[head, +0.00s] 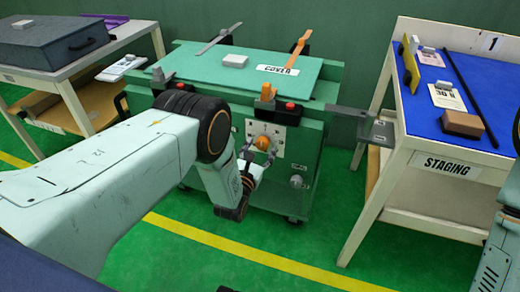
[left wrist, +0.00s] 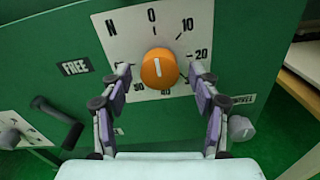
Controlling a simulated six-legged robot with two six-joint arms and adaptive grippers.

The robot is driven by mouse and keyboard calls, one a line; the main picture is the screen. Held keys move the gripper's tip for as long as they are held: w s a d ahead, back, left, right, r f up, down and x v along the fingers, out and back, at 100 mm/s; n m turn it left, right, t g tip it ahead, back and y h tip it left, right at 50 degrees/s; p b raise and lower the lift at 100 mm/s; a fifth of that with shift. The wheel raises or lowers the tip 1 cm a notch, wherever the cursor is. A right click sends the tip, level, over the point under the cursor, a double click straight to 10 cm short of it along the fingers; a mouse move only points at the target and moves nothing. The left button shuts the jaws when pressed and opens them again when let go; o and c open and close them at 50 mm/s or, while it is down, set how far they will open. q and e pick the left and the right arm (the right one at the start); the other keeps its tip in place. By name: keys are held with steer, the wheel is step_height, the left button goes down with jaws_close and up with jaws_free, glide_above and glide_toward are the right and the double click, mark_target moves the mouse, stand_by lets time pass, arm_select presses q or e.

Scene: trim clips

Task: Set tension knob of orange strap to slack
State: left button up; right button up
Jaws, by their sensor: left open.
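The orange tension knob (left wrist: 159,68) sits on a white dial plate (left wrist: 122,32) on the green cart's front. Its white mark is near vertical, with its upper end toward 0. The dial reads N, 0, 10, 20 and further numbers, some partly hidden by my fingers. In the head view the knob (head: 263,143) is just beyond my left gripper (head: 248,168). My left gripper (left wrist: 160,74) is open, a finger on each side of the knob; I cannot tell contact. The orange strap (head: 299,47) stands at the cart top's back. My right gripper is out of view.
A FREE label (left wrist: 75,67) and a dark lever (left wrist: 57,119) are left of the dial; a grey knob (left wrist: 241,127) is lower right. Red buttons and a COVER panel (head: 235,70) top the cart. The STAGING table (head: 450,168) stands right.

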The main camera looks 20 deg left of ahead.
arm_select(q)
steer(key=shift+s, duration=0.1)
steer(key=s, duration=1.1)
steer(key=shift+s+a, duration=0.2)
steer(key=shift+s, duration=0.2)
